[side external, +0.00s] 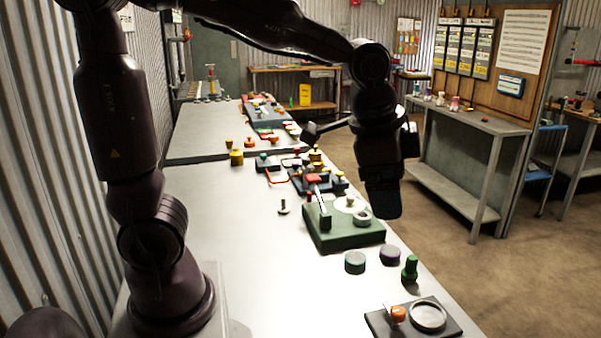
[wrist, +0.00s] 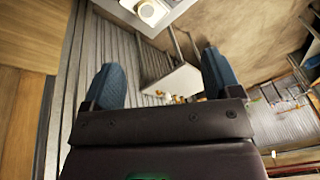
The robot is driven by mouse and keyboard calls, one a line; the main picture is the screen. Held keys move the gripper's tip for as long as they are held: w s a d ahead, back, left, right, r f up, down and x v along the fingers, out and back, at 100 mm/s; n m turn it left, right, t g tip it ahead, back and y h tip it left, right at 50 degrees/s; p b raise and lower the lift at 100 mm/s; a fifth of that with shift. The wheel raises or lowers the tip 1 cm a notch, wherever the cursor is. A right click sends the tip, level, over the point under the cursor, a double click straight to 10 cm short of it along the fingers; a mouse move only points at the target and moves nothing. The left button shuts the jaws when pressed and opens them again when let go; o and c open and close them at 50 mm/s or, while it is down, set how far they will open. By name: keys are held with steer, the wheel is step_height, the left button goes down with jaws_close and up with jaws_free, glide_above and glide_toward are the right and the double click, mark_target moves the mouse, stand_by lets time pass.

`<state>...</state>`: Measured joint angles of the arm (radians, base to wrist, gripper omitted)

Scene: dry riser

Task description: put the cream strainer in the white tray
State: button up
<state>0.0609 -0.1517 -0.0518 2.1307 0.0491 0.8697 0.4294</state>
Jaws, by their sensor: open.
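I cannot pick out the cream strainer or the white tray for certain. In the side view, a green block (side external: 343,238) on the bench carries a white disc (side external: 343,205) with a small cream knob, and a pale ring (side external: 362,217). My gripper (side external: 384,212) hangs pointing down near the block's right side, apparently above the bench. In the wrist view my gripper (wrist: 160,72) has its two blue fingers spread wide, with nothing between them. A pale round piece (wrist: 150,12) on a light surface is cut off at the top of that view.
A teal-topped disc (side external: 355,262), a purple-topped disc (side external: 390,255) and a green peg (side external: 409,268) stand in front of the block. A dark plate (side external: 378,322) with a ring and orange knob lies nearest. Colourful parts crowd the far bench. The bench's left half is mostly clear.

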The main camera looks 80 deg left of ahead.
steer(key=s+a+r+n+t, duration=0.1)
steer(key=s+n, duration=0.5)
steer(key=s, duration=0.6)
steer(key=shift+a+r+n+t, duration=0.35)
steer(key=shift+a+t, duration=0.25)
steer(key=shift+a, duration=0.35)
